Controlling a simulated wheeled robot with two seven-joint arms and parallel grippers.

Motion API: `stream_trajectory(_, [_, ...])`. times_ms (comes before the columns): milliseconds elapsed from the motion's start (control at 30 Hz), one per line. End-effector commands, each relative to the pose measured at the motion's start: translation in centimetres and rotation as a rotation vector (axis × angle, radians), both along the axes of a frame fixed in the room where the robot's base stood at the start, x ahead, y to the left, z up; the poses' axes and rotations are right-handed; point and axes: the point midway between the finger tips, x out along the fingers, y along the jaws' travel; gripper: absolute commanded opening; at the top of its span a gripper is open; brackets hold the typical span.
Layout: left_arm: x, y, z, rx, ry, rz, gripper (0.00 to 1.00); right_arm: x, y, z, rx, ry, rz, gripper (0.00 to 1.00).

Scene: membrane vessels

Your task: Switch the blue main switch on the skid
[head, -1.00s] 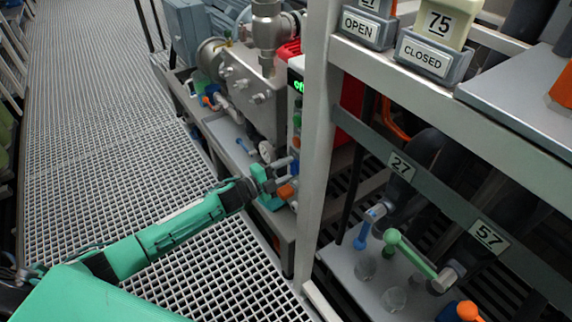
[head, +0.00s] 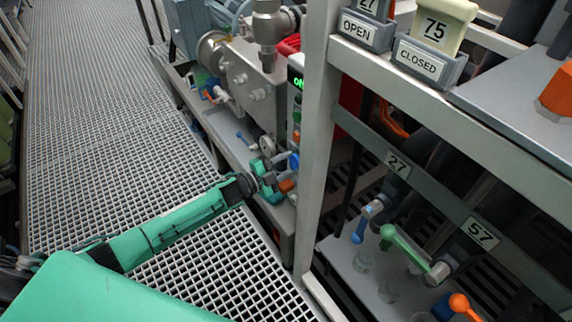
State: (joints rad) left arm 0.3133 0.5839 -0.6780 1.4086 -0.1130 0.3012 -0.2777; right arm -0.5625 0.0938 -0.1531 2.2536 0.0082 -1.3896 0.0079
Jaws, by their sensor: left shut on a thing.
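The skid's narrow control panel (head: 297,105) stands beside the grey post, with a green-lit display at its top. The blue main switch (head: 294,161) shows low on the panel, partly hidden by my gripper. My left gripper (head: 283,170) reaches the panel from the left, its fingers shut on the blue switch. The exact contact is small and partly hidden. My right gripper does not show.
The grey frame post (head: 318,130) stands close right of the panel. Right are a green-handled valve (head: 405,246), a blue-handled valve (head: 362,226) and OPEN/CLOSED tag holders (head: 418,62). Grating floor (head: 110,150) is clear at left.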

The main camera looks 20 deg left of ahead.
Motion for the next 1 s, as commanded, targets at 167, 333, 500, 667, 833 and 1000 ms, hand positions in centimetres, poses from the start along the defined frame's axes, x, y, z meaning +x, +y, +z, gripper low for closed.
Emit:
stream_trajectory(167, [0.0, 0.0, -0.1, -0.001, 0.002, 0.0, 0.64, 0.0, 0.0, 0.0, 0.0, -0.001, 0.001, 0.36])
stream_trajectory(333, [0.0, 0.0, -0.1, 0.0, 0.002, 0.0, 0.64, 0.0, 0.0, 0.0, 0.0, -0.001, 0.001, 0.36])
stream_trajectory(500, [-0.3, 0.3, -0.1, 0.001, 0.001, 0.0, 0.64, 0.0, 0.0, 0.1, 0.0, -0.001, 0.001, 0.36])
stream_trajectory(667, [-1.8, 1.4, -0.1, 0.001, 0.003, 0.002, 0.64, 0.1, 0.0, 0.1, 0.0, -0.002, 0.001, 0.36])
stream_trajectory(833, [-4.5, 3.5, -0.1, 0.002, 0.003, 0.0, 0.64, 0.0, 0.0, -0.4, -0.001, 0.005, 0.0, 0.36])
stream_trajectory(1000, [-7.1, 5.5, -0.2, 0.002, 0.005, 0.001, 0.64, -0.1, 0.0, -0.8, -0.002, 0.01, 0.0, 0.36])
